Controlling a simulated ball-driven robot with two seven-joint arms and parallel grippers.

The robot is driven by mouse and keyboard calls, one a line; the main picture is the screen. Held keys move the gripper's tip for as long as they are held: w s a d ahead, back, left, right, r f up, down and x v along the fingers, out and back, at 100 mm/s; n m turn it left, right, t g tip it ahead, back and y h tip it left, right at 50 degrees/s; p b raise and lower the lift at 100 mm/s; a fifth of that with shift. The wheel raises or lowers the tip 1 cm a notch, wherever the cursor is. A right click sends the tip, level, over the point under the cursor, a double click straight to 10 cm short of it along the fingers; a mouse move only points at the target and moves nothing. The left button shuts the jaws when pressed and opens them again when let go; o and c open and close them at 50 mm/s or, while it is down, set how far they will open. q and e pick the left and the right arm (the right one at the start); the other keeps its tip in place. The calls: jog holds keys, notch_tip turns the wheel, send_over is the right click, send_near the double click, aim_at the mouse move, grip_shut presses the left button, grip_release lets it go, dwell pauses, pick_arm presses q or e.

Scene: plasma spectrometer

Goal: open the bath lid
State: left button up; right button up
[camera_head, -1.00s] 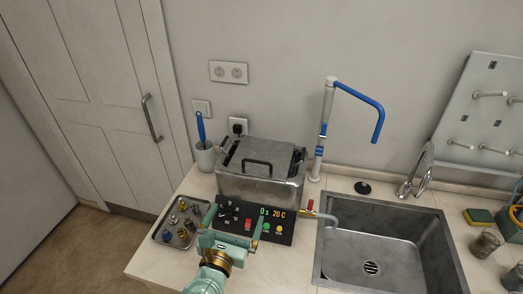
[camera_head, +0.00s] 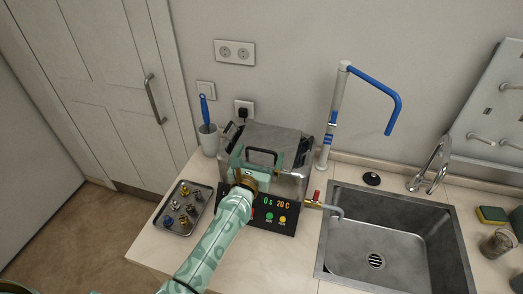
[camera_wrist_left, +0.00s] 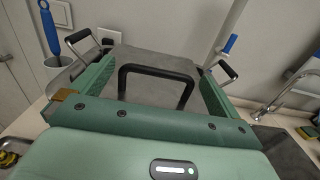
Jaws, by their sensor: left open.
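The metal bath (camera_head: 293,182) stands on the counter with its grey lid (camera_head: 283,137) shut on top. The lid has a black arched handle (camera_head: 262,151), which also shows upright in the left wrist view (camera_wrist_left: 157,69). My left gripper (camera_head: 257,157) is open over the front of the lid, with one green finger on each side of the handle. In the left wrist view the fingers of the gripper (camera_wrist_left: 158,75) are wide apart, and a gap shows between each finger and the handle. My right gripper is not in view.
A control panel (camera_head: 285,219) fronts the bath. A tray of small fittings (camera_head: 181,222) lies left, and a cup with a blue brush (camera_head: 208,141) stands behind it. A tap with a red handle (camera_head: 316,196), a blue-armed column (camera_head: 333,115) and a sink (camera_head: 343,250) are right.

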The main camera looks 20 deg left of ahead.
pick_arm(q)
jog(key=shift+w, duration=1.25)
jog(key=c, duration=1.1)
jog(key=shift+w+r+p, duration=0.15)
jog(key=shift+r+p, duration=0.25)
jog(key=shift+r, duration=0.3)
jog(key=shift+w+r+p, duration=0.15)
jog(key=shift+r+p, duration=0.25)
jog(key=shift+r, duration=0.25)
jog(key=w+r+p, duration=0.1)
jog(key=r+p, duration=0.1)
jog(key=r, duration=0.1)
jog(key=w+r+p, duration=0.1)
jog(key=shift+w+r, duration=0.3)
jog(key=shift+r, duration=0.05)
jog(key=shift+w+r+p, duration=0.5)
jog(key=shift+w+r, duration=0.55)
jog(key=shift+w, duration=0.05)
